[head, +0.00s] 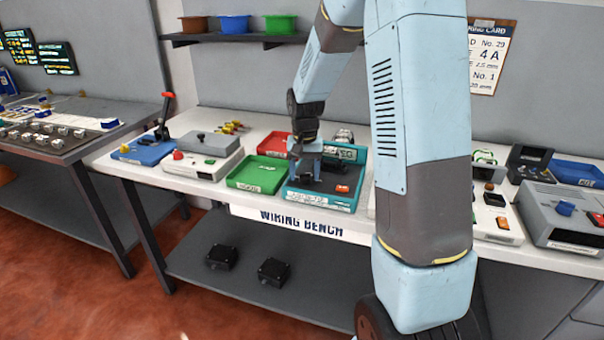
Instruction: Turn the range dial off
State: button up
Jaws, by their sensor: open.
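My gripper (308,170) is low over a teal tray (318,201) on the white bench. Its jaws look empty, and the fingertips are small and partly dark against the tray. I cannot tell whether they touch anything. An orange part (342,188) lies in the tray to the right of the gripper. No range dial can be made out for certain. A pale unit (498,222) with dark and orange controls stands right of my arm. A grey unit (565,226) with a blue knob (565,208) stands at the far right. My arm hides part of the bench between the tray and these units.
A green tray (257,178) is left of the teal one. A white unit with a red button (178,155) and a blue base with an upright red-tipped lever (167,98) stand further left. A blue tray (578,173) is at the right back. Two black boxes lie on the lower shelf.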

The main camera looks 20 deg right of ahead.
jog(key=shift+f, duration=0.2)
jog(key=c, duration=1)
jog(key=shift+a, duration=0.25)
jog(key=shift+d, duration=0.1)
